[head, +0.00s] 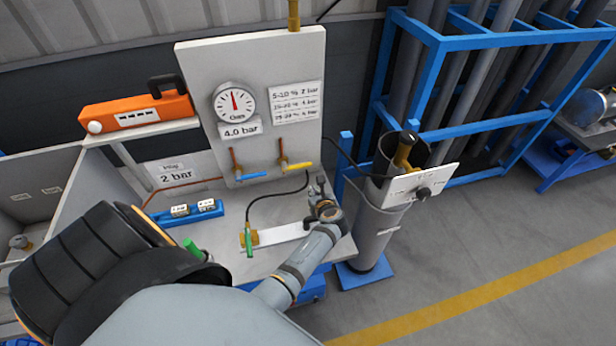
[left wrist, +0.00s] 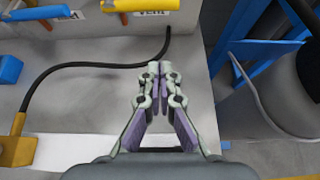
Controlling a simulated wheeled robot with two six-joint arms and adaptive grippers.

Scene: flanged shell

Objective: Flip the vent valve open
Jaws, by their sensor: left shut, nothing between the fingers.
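The vent valve's yellow lever (head: 297,167) is on the lower right of the upright panel and lies roughly sideways, pointing right from its brass body. It also shows at the top edge of the left wrist view (left wrist: 140,5), partly cut off, above a label reading "Vent". A blue lever (head: 253,176) sits left of it and also shows in the left wrist view (left wrist: 45,13). My left gripper (head: 320,184) is shut and empty over the bench's right end. Its closed fingertips (left wrist: 158,68) are below the yellow lever and apart from it.
A black hose (left wrist: 80,68) runs across the bench to a brass fitting with a green lever (head: 249,240). A gauge (head: 234,102) is on the panel. A grey cylinder (head: 375,235) and blue rack (head: 435,75) stand to the right. Bench space before the levers is mostly clear.

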